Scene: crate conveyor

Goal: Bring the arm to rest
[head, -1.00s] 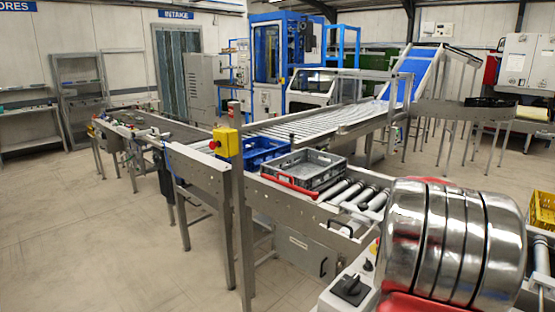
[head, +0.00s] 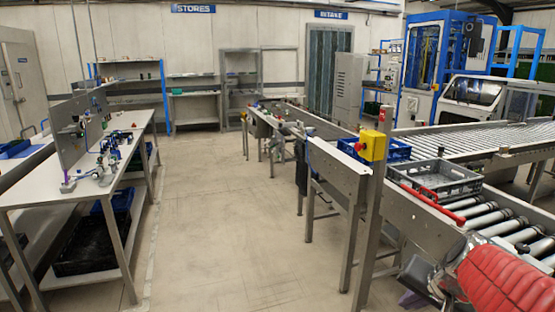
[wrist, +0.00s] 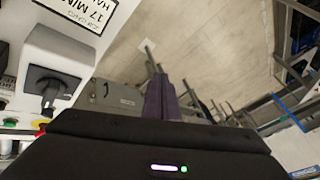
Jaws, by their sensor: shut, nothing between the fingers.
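My gripper (wrist: 160,98) shows in the wrist view as two purple fingers side by side, shut with nothing between them, beyond the dark wrist housing. They point over the pale floor and the conveyor's grey side. In the head view my arm, with a red ribbed sleeve, fills the lower right corner. A small purple part of my gripper (head: 411,299) shows at the bottom, beside the near conveyor frame. The rest of it is hidden or cut off.
The roller conveyor (head: 431,217) carries a grey crate (head: 436,190) and a blue crate (head: 388,153). A post with a yellow switch box (head: 373,146) stands close by. A white control panel with a black knob (wrist: 48,92) is near the wrist. Open floor lies left, before a workbench (head: 75,188).

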